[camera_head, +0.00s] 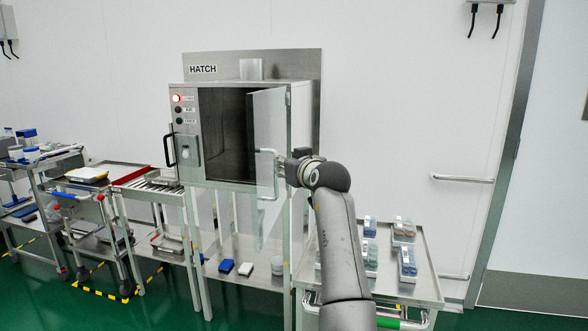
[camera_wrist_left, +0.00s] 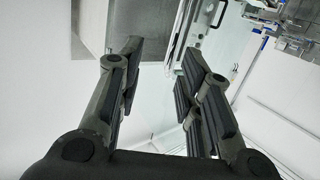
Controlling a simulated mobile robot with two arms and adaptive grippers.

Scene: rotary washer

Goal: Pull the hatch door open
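The hatch (camera_head: 205,88) is a steel cabinet on legs against the wall. Its glass door (camera_head: 266,125) stands ajar, swung outward from the right side, and the dark interior (camera_head: 222,130) shows to its left. A bent metal handle (camera_head: 276,178) is on the door. My left gripper (camera_head: 292,166) is beside the handle at the door; its fingertips are hard to make out in the head view. In the left wrist view my left gripper (camera_wrist_left: 162,75) has its fingers spread with nothing between them; a pale panel and steel edge show beyond. My right gripper is not in view.
A steel cart (camera_head: 425,287) with several small boxes stands right of my arm. Roller table (camera_head: 150,182) and trolleys (camera_head: 70,185) stand at the left. A wall rail (camera_head: 462,179) is at the right. Green floor (camera_head: 120,312) is open in front at left.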

